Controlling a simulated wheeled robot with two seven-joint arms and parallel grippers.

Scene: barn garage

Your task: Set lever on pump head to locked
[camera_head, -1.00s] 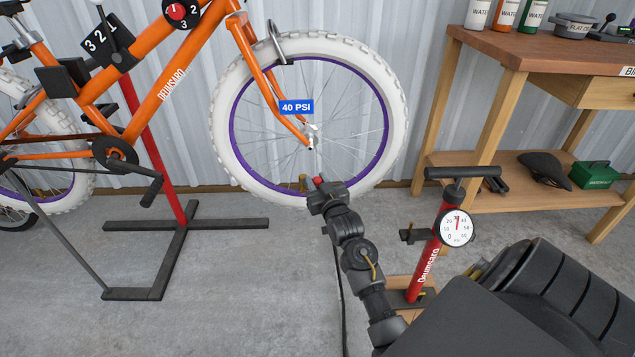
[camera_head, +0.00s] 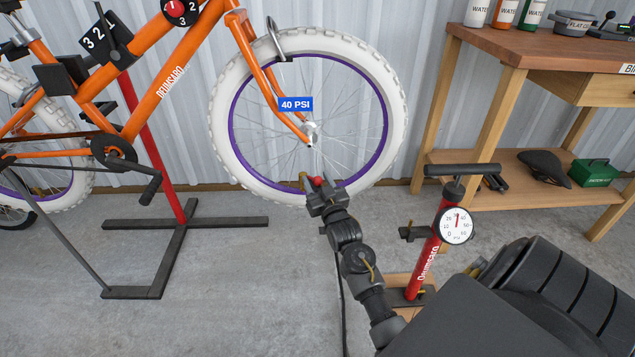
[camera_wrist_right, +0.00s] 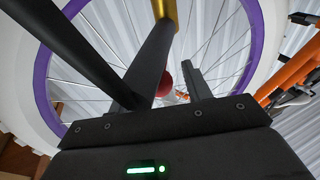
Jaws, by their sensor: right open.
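My right gripper (camera_head: 322,193) is open at the lower rim of the front wheel. A red lever knob (camera_head: 317,182) shows right at its fingertips. A brass-coloured piece (camera_head: 303,181) stands just left of the knob, by the wheel rim. In the right wrist view, the red knob (camera_wrist_right: 164,79) appears between my fingers, with the brass piece (camera_wrist_right: 166,9) above it at the top. A dark bar, perhaps part of the pump head, joins the brass piece; its outline blends with my black fingers. Contact and the lever's exact angle cannot be told. My left gripper is not in view.
A red floor pump (camera_head: 428,259) with a round gauge (camera_head: 456,226) stands right of my arm. The orange bicycle (camera_head: 170,75) hangs on a red stand (camera_head: 150,150). A "40 PSI" label (camera_head: 296,104) shows over the wheel. A wooden workbench (camera_head: 540,50) is at right.

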